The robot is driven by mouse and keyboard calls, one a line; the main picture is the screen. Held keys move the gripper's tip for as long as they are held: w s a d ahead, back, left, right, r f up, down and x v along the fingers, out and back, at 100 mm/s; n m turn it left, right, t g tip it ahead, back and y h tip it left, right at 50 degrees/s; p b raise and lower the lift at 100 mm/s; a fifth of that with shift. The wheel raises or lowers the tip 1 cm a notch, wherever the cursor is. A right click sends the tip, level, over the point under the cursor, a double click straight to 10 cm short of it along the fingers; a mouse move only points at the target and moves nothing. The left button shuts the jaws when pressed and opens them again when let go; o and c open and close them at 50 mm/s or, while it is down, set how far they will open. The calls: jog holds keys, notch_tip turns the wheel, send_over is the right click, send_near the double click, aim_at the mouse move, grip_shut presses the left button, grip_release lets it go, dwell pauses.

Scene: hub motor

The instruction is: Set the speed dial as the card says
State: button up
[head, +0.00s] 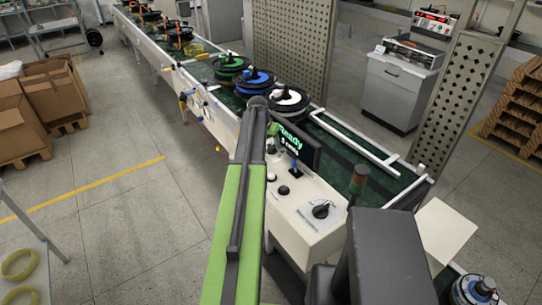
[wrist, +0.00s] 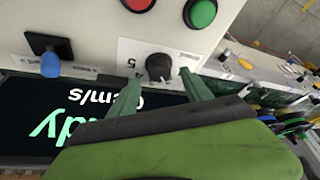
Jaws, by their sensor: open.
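The speed dial (wrist: 157,66) is a round black knob on a white label plate (wrist: 128,50) of the control box, in the wrist view. A printed "5" shows to its left; the rest of the scale is too small or hidden. My gripper (wrist: 161,80) is open, with its two green fingers on either side of the dial; whether they touch it I cannot tell. The display (head: 295,142) shows "Ready" and a speed line, seen inverted in the wrist view. I cannot make out a card with a setting.
Red (wrist: 201,13) and green buttons and a blue-tipped lever (wrist: 50,64) sit close to the dial. The conveyor (head: 345,150) carries several wheels beyond.

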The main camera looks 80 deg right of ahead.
aim_at(271, 146)
jog(key=b+x, duration=0.2)
jog(key=x, duration=0.2)
jog(key=shift+f, duration=0.1)
jog(key=c, duration=1.2)
jog(key=shift+d, duration=0.2)
grip_shut()
jog(key=shift+a, duration=0.15)
jog(key=shift+w+m+g+y, duration=0.1)
jog(key=shift+m+g+y, duration=0.2)
jog(key=shift+m, duration=0.8)
jog(key=shift+w+m+g+y, duration=0.15)
jog(key=shift+m+g, duration=0.25)
jog(key=shift+m, duration=0.7)
jog(key=shift+m+g+y, duration=0.4)
jog(key=shift+m+y, duration=0.15)
jog(key=shift+m, duration=1.05)
